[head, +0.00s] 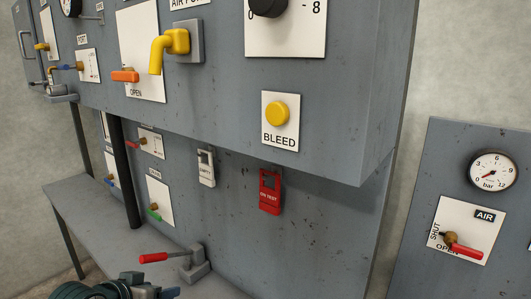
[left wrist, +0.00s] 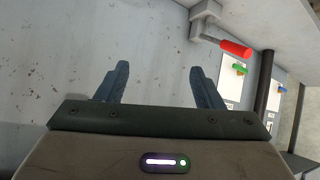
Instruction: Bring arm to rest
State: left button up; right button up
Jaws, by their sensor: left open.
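My left gripper (head: 152,287) shows at the bottom edge of the head view, only partly in frame. In the left wrist view my left gripper (left wrist: 160,86) has its two dark fingers spread wide, with nothing between them and a speckled grey panel behind. A lever with a red handle (head: 153,257) on a grey bracket (head: 195,265) stands just beyond it on the grey bench. The red handle (left wrist: 235,48) also shows at the upper right of the wrist view, apart from the fingers. My right gripper is not in view.
The grey cabinet (head: 330,110) overhangs the bench (head: 90,215). A dark post (head: 125,175) rises from the bench. A gauge panel (head: 425,185) stands at the right.

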pick_arm(q)
jog(key=s+a+f+n+g+y, duration=0.1)
jog(key=s+a+f+g+y, duration=0.15)
jog(key=s+f, duration=0.95)
jog(key=s+a+f+g+y, duration=0.15)
jog(key=s+f+g, duration=0.25)
jog(key=s+f, duration=0.8)
notch_tip(320, 180, down, 32)
jog(key=s+a+f+g+b, duration=0.1)
jog(key=s+a+b, duration=0.15)
jog(key=b, duration=0.25)
jog(key=s+f+b, duration=0.1)
jog(key=s+f, duration=0.8)
jog(key=f, duration=0.2)
jog(key=s+a+f+g+b, duration=0.1)
jog(key=s+f+b, duration=0.1)
jog(key=s+f, duration=0.8)
notch_tip(320, 180, down, 2)
jog(key=shift+f+n, duration=0.25)
jog(key=shift+n, duration=0.05)
